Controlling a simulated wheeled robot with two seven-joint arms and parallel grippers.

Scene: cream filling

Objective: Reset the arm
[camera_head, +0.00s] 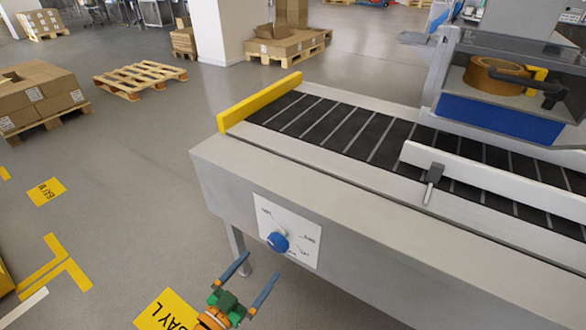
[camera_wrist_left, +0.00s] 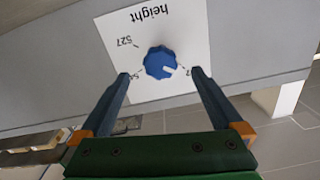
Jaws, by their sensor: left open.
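My left gripper (camera_head: 253,281) is at the bottom of the head view, below and in front of a blue knob (camera_head: 278,242). The knob sits on a white dial plate (camera_head: 296,219) on the side of the grey conveyor machine (camera_head: 225,178). In the left wrist view, my left gripper (camera_wrist_left: 158,83) is open, its two fingers spread with nothing between the tips. The blue knob (camera_wrist_left: 160,62) appears just beyond the fingertips, on the plate marked "height" (camera_wrist_left: 120,42). It looks apart from the fingers. My right gripper is in neither view.
A dark conveyor belt (camera_head: 345,128) with a yellow end bar (camera_head: 259,102) runs along the machine top. A tape roll (camera_head: 497,76) sits in the unit at upper right. Pallets (camera_head: 139,79) and cartons (camera_head: 40,92) stand on the floor at left. Open floor lies left of the machine.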

